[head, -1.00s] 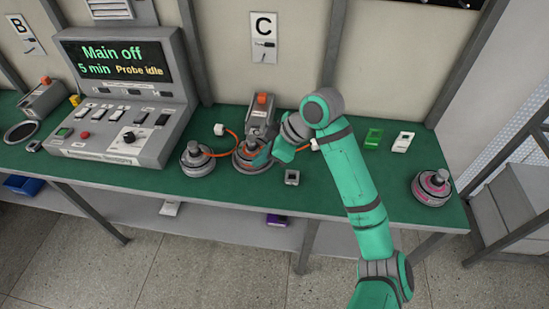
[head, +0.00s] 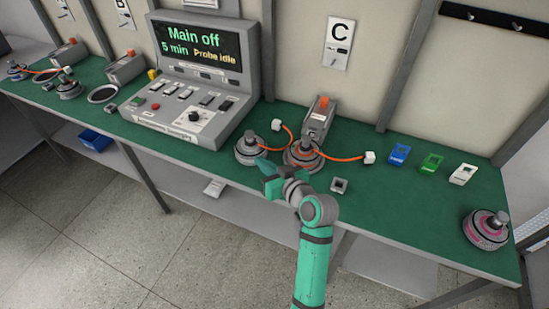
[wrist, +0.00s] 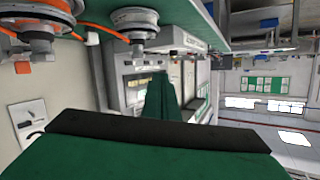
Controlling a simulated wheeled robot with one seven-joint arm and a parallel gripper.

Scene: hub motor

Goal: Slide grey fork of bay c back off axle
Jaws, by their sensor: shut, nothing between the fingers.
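Under the C sign, a grey block with an orange knob (head: 319,118), seemingly the fork unit, stands behind a grey hub motor (head: 303,155). Its front end meets the motor's upright axle; the exact fit is too small to tell. An orange cable with white plugs runs by the motor. My gripper (head: 270,180) is shut and empty. It points left, in front of a second grey hub motor (head: 250,150) near the bench's front edge, apart from the bay C unit. In the wrist view, the second motor (wrist: 137,30) shows at the top, with the cabled motor (wrist: 32,30) left of it.
A grey console (head: 195,95) reading "Main off" stands left. A small grey socket piece (head: 339,185) lies right of my gripper. Blue (head: 398,154), green (head: 431,163) and white (head: 463,174) pieces and a pink-ringed motor (head: 486,229) lie right.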

